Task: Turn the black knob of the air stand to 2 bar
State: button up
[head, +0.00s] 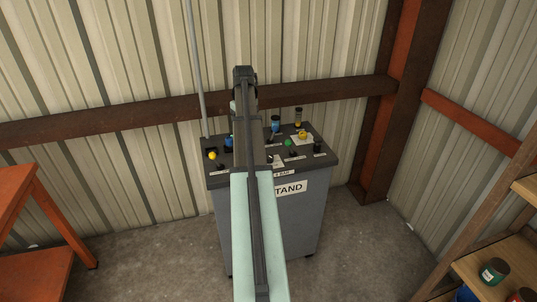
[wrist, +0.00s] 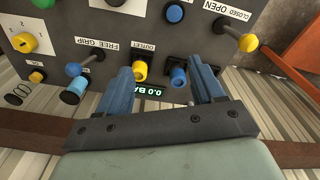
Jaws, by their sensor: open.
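The air stand is a grey cabinet (head: 305,225) with a dark sloping top in the middle of the head view. Small black knobs (head: 317,147) (head: 293,153) show on its right part; I cannot tell which is the task's knob. My arm hides the middle of the panel and my gripper in the head view. In the wrist view my gripper (wrist: 163,77) is open, with blue fingers over the panel and nothing held. A yellow outlet fitting (wrist: 140,68) and a blue fitting (wrist: 178,76) show between the fingers. The upside-down display (wrist: 148,91) reads 0.0 bar, partly covered.
An orange table (head: 35,210) stands left, a wooden shelf with cans (head: 494,270) right. A steel beam runs behind the stand.

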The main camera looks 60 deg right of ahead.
send_over(269, 156)
jog(key=shift+g, duration=0.3)
notch_tip(269, 156, down, 13)
jog(key=shift+w+d+f, duration=0.1)
jog(key=shift+w, duration=0.05)
jog(key=shift+c, duration=0.2)
jog(key=c, duration=1)
